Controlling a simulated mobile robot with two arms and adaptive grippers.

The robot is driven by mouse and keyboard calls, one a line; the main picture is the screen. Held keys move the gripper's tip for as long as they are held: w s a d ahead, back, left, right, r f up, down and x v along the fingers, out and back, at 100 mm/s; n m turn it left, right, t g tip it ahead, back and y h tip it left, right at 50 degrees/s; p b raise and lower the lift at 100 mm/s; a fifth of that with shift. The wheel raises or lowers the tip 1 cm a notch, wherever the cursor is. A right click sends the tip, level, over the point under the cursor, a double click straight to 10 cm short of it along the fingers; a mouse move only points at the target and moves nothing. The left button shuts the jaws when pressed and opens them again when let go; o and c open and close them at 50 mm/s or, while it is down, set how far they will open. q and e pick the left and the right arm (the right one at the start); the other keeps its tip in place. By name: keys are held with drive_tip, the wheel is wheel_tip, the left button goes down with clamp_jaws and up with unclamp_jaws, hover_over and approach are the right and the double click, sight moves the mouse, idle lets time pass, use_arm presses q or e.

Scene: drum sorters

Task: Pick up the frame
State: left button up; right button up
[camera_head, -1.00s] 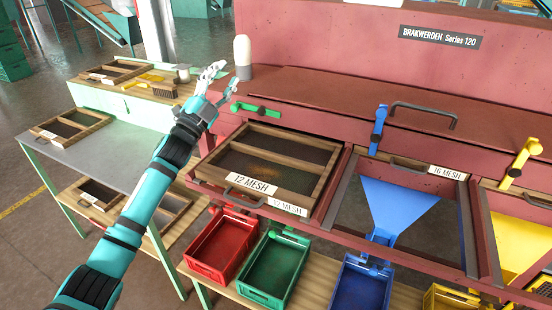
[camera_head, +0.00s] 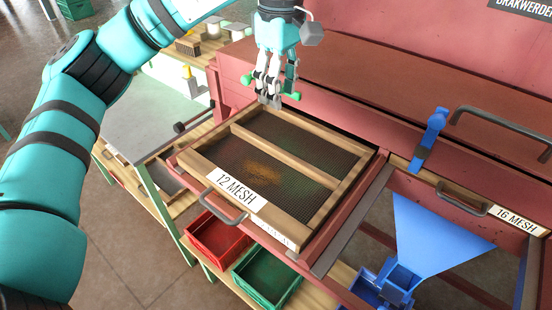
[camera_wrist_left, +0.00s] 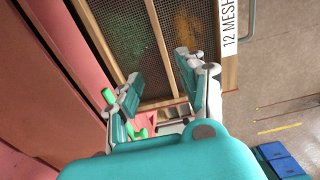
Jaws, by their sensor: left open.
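The wooden frame (camera_head: 285,157) marked 12 MESH lies in the pulled-out red drawer, with dark mesh, a middle bar and an orange-brown patch on the mesh. It also shows in the left wrist view (camera_wrist_left: 157,45), with its label at the upper right. My left gripper (camera_head: 269,101) points down at the frame's far left corner, fingers apart and empty. In the left wrist view my left gripper (camera_wrist_left: 160,88) has its two fingers spread over the frame's end edge. Whether the fingers touch the wood I cannot tell. My right gripper is out of view.
The red drawer's handle (camera_head: 223,207) is at its front. A red bin (camera_head: 218,238) and a green bin (camera_head: 268,276) stand below. A blue funnel (camera_head: 425,235) is at the right. The red machine body rises behind.

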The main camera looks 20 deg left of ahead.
use_arm(q)
hover_over(279, 150)
wheel_tip(279, 150, down, 6)
drive_tip(key=shift+w+f, duration=0.1)
drive_tip(key=shift+w, duration=0.05)
wheel_tip(279, 150, down, 3)
drive_tip(key=shift+w+p, duration=0.1)
drive_tip(key=shift+p, duration=0.2)
drive_tip(key=shift+f, duration=0.15)
drive_tip(key=shift+f+p, duration=0.3)
drive_tip(key=shift+p, duration=0.05)
drive_tip(key=f, duration=0.1)
drive_tip(key=f+p, duration=0.1)
drive_tip(key=f, duration=0.1)
drive_tip(key=shift+s+a+f+p, duration=0.1)
drive_tip(key=shift+s+f+p, duration=0.1)
drive_tip(key=shift+f+p, duration=0.1)
drive_tip(key=shift+f, duration=0.45)
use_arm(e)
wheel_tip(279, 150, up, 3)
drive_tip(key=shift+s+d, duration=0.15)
